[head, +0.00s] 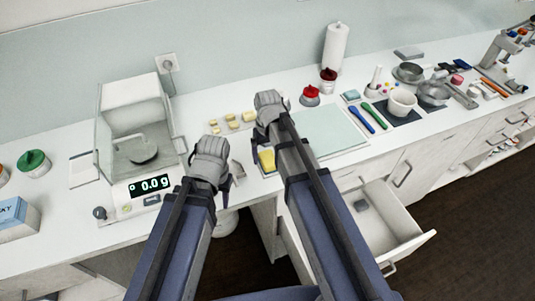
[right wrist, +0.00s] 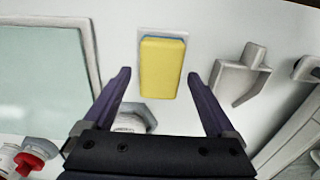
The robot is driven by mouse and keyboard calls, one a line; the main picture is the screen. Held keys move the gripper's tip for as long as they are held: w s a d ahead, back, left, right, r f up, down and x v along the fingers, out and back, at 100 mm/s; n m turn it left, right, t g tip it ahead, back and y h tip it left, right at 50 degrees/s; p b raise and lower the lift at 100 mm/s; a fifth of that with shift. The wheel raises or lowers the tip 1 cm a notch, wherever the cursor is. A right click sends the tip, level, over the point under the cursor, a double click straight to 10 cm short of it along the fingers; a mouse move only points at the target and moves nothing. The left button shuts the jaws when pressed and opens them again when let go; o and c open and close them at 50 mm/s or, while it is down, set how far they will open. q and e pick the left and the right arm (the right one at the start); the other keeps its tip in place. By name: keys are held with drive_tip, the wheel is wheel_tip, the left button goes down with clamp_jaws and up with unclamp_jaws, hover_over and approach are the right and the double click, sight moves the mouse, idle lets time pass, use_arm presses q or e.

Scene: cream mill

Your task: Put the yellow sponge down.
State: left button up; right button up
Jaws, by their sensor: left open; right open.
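The yellow sponge (head: 267,160) lies on the white counter beside the left edge of a pale green mat (head: 330,130). In the right wrist view the sponge (right wrist: 163,68) sits on a small flat white piece (right wrist: 150,32), with a thin blue edge showing at its far end. My right gripper (right wrist: 159,76) is open, its fingers apart on either side of the sponge's near part, with visible gaps and no contact. My left gripper (head: 212,165) is open and empty, over the counter between the scale and the sponge. Its fingertips are partly hidden by its own body.
A balance (head: 140,140) reading 0.0 g stands left. Several small yellowish pieces (head: 232,121) lie behind the grippers. A red-capped jar (head: 310,96) and a paper roll (head: 335,48) stand at the back. An open drawer (head: 390,225) juts out below the counter at right.

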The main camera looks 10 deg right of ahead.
sight(267, 157)
drive_tip(key=shift+r, duration=0.1)
wheel_tip(267, 157, up, 12)
drive_tip(key=p, duration=1.2)
drive_tip(key=s+a+n+h, duration=0.1)
drive_tip(key=s+a, duration=0.4)
drive_tip(key=s, duration=0.9)
drive_tip(key=shift+s+a, duration=0.2)
drive_tip(key=shift+r, duration=0.1)
